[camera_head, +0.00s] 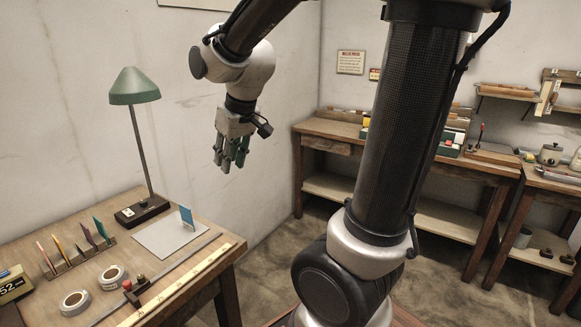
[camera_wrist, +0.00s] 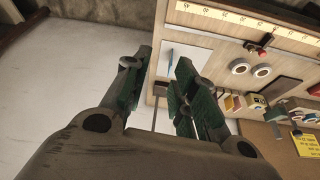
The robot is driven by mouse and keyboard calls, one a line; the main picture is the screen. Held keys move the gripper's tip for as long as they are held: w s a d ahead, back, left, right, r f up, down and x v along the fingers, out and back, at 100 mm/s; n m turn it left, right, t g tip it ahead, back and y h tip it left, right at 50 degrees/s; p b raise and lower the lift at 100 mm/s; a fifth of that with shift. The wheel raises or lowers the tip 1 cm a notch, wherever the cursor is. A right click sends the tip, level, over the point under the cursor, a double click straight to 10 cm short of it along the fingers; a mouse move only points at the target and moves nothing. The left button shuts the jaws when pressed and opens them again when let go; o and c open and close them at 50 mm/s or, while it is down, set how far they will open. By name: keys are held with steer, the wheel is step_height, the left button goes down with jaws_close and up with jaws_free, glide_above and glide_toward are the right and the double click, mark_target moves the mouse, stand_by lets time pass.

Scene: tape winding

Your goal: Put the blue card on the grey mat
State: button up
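The blue card (camera_head: 187,217) stands upright on the grey mat (camera_head: 158,240), near its right side. In the wrist view the card (camera_wrist: 170,55) shows as a thin blue sliver on the mat (camera_wrist: 193,54). My gripper (camera_head: 230,163) is up in the air beyond and to the right of the desk lamp, clear of the card and the mat. Its green fingers (camera_wrist: 162,62) are apart with nothing between them.
A rack (camera_head: 78,255) with several coloured cards stands left of the mat. Two tape rolls (camera_head: 112,276) lie in front, by a long ruler (camera_head: 180,284). A green lamp (camera_head: 135,90) rises behind the mat. A bench (camera_head: 340,130) stands along the back wall.

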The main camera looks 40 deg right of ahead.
steer(key=s+d+r+m, duration=0.1)
steer(key=s+d, duration=0.2)
steer(key=s, duration=0.6)
steer(key=s+d+r+m, duration=0.1)
steer(key=s+d, duration=0.2)
steer(key=s, duration=0.6)
steer(key=shift+r+h, duration=0.2)
steer(key=shift+h, duration=0.2)
